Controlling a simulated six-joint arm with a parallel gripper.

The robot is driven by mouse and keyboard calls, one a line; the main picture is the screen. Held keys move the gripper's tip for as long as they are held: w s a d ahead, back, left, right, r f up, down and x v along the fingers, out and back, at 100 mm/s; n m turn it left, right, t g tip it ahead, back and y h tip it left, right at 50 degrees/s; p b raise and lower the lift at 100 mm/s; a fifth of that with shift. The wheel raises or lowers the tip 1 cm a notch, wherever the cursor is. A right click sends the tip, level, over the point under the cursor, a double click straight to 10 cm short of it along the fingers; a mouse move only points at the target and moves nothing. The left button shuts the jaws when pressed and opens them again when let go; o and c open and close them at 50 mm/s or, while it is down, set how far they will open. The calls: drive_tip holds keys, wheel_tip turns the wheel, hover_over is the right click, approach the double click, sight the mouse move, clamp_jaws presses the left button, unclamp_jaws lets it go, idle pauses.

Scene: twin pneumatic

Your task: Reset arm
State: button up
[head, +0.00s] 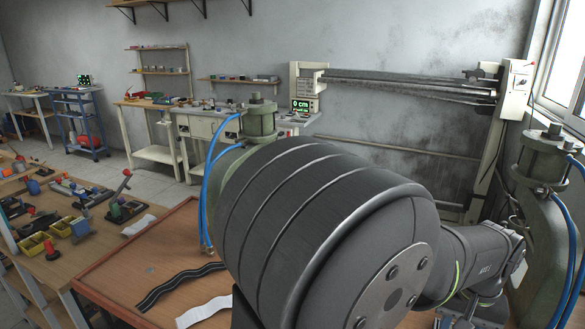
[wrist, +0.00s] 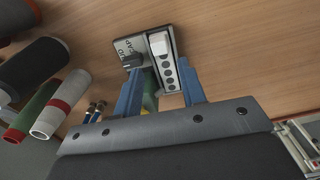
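My arm fills the middle and right of the head view, and my gripper is not clearly visible there. In the wrist view my gripper (wrist: 160,72) has its two blue fingers spread apart. A small dark device (wrist: 158,50) with a white block and a row of dark dots shows at and just beyond the fingertips, over a wooden surface (wrist: 235,60). I cannot tell whether the fingers touch it. A green and yellow part (wrist: 149,92) shows between the fingers, partly hidden by the gripper body.
Dark, green and red rolls (wrist: 48,105) lie left of my gripper in the wrist view. In the head view, green pneumatic presses (head: 261,120) with blue hoses stand behind and right of my arm. A bench (head: 60,215) with tools and yellow bins is at left.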

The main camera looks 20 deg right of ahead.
wheel_tip(320, 180, up, 4)
wheel_tip(320, 180, down, 12)
drive_tip(key=shift+f, duration=0.1)
wheel_tip(320, 180, up, 11)
drive_tip(key=w+a+f+n, duration=0.1)
drive_tip(key=w+a+n, duration=0.2)
drive_tip(key=w, duration=0.9)
drive_tip(key=w+a+f+n, duration=0.3)
drive_tip(key=w+a+n, duration=0.4)
drive_tip(key=w+a, duration=1.7)
drive_tip(key=shift+w+a+f+n, duration=0.15)
drive_tip(key=shift+w+a+n, duration=0.2)
drive_tip(key=shift+w, duration=0.55)
drive_tip(key=shift+o, duration=0.4)
